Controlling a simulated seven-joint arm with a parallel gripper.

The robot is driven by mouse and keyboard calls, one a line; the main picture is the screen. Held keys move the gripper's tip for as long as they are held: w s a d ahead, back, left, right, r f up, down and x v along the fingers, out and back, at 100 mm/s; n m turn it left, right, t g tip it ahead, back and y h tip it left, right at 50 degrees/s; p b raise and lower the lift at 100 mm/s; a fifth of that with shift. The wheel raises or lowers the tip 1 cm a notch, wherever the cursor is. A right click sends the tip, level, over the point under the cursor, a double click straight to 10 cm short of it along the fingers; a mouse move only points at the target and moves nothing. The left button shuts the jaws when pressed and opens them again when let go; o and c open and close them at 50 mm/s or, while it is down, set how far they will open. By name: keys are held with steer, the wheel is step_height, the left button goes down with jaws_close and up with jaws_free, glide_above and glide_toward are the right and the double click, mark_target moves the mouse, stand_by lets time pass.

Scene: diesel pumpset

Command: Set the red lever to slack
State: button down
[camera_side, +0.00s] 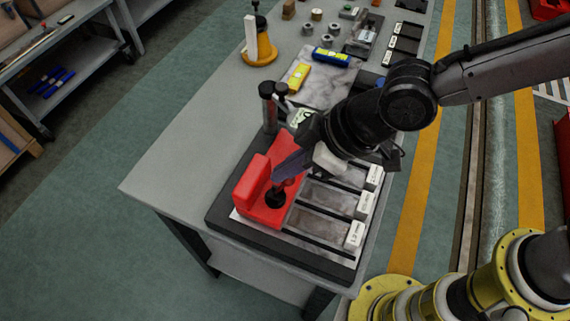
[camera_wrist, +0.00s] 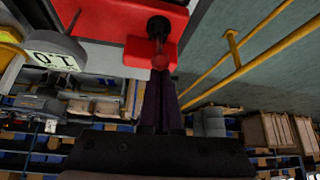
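The red device (camera_side: 256,193) sits on the dark-edged base plate at the near end of the bench. It has a raised block on its left and a round black part (camera_side: 275,197) on top. In the wrist view the red device (camera_wrist: 100,18) fills the top, with a black pivot (camera_wrist: 158,27) and a small red knob (camera_wrist: 160,62), which looks like the lever's end. My gripper (camera_side: 281,180) points down at the black part. In the wrist view its narrow fingertips (camera_wrist: 160,78) lie close together at the red knob. I cannot tell whether they grip it.
Dark posts (camera_side: 268,107) stand just behind the red device. Labelled plates (camera_side: 328,200) lie to its right. A yellow block (camera_side: 299,76), a blue block (camera_side: 333,57) and a yellow-based stand (camera_side: 260,48) are farther back. The bench's left side (camera_side: 175,165) is clear.

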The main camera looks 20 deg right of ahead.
steer(key=shift+f, duration=0.45)
steer(key=w+a+r, duration=0.2)
steer(key=a, duration=0.1)
steer(key=s+d+r, duration=0.5)
steer(key=d, duration=0.1)
steer(key=shift+d+r, duration=0.25)
steer(key=shift+d, duration=0.05)
steer(key=w+d+r+m+t, duration=0.3)
steer(key=w+d+r, duration=0.3)
steer(key=d, duration=0.5)
steer(key=s+d+r+m+t+h, duration=0.1)
steer(key=s+d+m+h, duration=0.1)
steer(key=d, duration=0.6)
steer(key=s+d+r+m+h, duration=0.1)
steer(key=d+r+m, duration=0.1)
steer(key=d, duration=0.5)
steer(key=s+d+f+m+g+h, duration=0.1)
steer(key=s+d+f+m, duration=0.1)
steer(key=s, duration=0.4)
steer(key=s+d+f+m+g+h, duration=0.1)
steer(key=s+d+f, duration=0.4)
steer(key=s+d, duration=0.1)
steer(key=shift+s+d+f+m+h, duration=0.3)
steer(key=shift+s+d+m+h, duration=0.1)
steer(key=shift+s, duration=0.3)
